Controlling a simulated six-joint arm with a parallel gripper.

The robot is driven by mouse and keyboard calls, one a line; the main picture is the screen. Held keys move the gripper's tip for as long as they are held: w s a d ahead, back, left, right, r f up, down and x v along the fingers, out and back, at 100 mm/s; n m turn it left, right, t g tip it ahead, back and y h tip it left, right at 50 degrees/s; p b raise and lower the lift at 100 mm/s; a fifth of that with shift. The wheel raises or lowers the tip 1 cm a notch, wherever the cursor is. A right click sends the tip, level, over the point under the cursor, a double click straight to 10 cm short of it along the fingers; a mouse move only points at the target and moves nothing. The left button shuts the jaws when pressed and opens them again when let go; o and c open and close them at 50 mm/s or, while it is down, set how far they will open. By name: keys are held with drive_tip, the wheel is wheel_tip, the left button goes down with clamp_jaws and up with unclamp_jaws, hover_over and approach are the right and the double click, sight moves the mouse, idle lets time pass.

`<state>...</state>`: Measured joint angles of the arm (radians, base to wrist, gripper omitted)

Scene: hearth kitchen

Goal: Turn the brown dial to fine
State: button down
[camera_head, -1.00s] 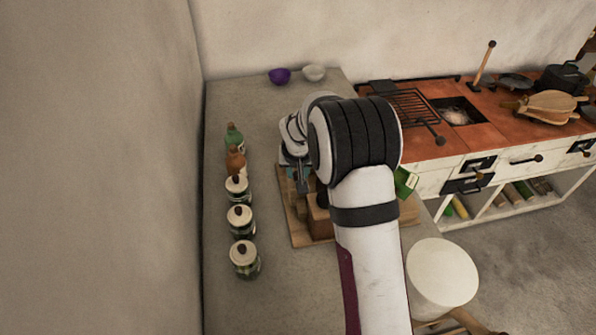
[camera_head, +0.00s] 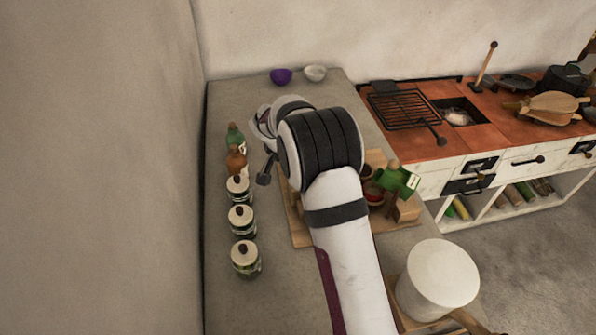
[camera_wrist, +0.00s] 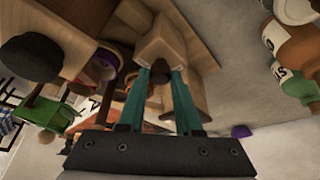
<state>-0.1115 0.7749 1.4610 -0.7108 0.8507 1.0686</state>
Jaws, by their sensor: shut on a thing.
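In the wrist view my gripper (camera_wrist: 161,72) points at a wooden device (camera_wrist: 172,38), its two teal fingers a small gap apart. It is shut on a small brown piece between the fingers, which looks like the brown dial (camera_wrist: 157,88). The fingers hide most of the dial, and I cannot read its marks or the setting "fine". A dark round knob (camera_wrist: 30,60) on a stem stands left of the fingers. In the head view my arm hides the dial and the fingertips.
Green and brown bottles (camera_head: 236,160) and several lidded jars (camera_head: 242,222) stand left of the wooden board (camera_head: 302,236). Purple and white bowls (camera_head: 281,76) sit at the back.

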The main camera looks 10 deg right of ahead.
drive_tip(key=m+g, duration=0.1)
drive_tip(key=m, duration=0.1)
drive_tip(key=m+g, duration=0.1)
drive_tip(key=m, duration=0.2)
drive_tip(key=shift+w+a+m+h, duration=0.15)
drive_tip(key=shift+m+h, duration=0.15)
drive_tip(key=shift+h, duration=0.1)
drive_tip(key=m+g, duration=0.1)
drive_tip(key=m, duration=0.3)
drive_tip(key=shift+w+m+g, duration=0.15)
drive_tip(key=shift+m+g, duration=0.25)
drive_tip(key=c, duration=0.6)
unclamp_jaws()
drive_tip(key=v, duration=0.7)
drive_tip(key=shift+r, duration=0.25)
